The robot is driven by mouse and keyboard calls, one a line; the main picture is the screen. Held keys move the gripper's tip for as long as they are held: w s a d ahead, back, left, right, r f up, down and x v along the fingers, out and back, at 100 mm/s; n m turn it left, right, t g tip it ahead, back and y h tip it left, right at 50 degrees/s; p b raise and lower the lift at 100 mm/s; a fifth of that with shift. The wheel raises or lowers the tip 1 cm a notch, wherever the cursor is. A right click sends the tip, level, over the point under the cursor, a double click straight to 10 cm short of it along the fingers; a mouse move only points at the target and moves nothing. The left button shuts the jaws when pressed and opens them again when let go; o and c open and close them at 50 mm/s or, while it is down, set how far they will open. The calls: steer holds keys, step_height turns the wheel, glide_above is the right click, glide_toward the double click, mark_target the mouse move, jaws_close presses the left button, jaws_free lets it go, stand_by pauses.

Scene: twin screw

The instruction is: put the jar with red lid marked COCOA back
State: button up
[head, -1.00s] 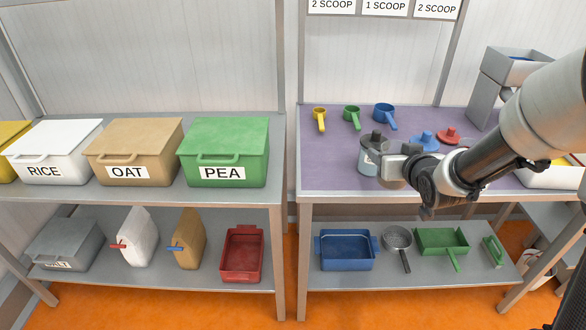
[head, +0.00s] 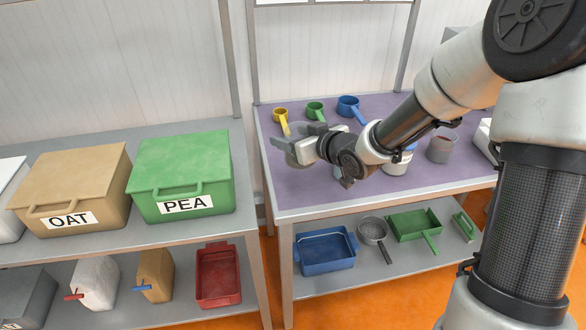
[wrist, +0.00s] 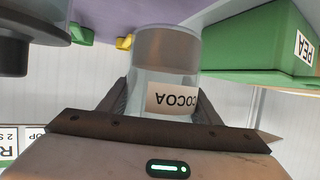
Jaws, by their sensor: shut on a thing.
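The clear jar marked COCOA (wrist: 165,70) is between my gripper's fingers in the wrist view, where it appears upside down with brown-grey contents. No red lid shows on it; that end is hidden behind my gripper. In the head view my gripper (head: 312,150) is shut on the jar over the left part of the purple worktop (head: 290,183), in front of the yellow scoop. I cannot tell whether the jar touches the worktop. A dark-lidded container (wrist: 28,35) is close by on the left in the wrist view.
Yellow (head: 281,116), green (head: 315,110) and blue (head: 349,106) scoops lie behind my gripper. A jar with a reddish top (head: 441,149) stands to the right. The green PEA bin (head: 182,170) stands on the left shelf. A blue tray (head: 325,250) is below.

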steer(key=shift+f+b, duration=0.9)
steer(key=shift+f, duration=2.7)
steer(key=shift+f, duration=0.1)
steer(key=shift+f, duration=0.15)
steer(key=o, duration=1.1)
steer(key=shift+o, duration=0.2)
steer(key=shift+r, duration=0.3)
steer(key=p+v, duration=0.3)
steer(key=v, duration=0.9)
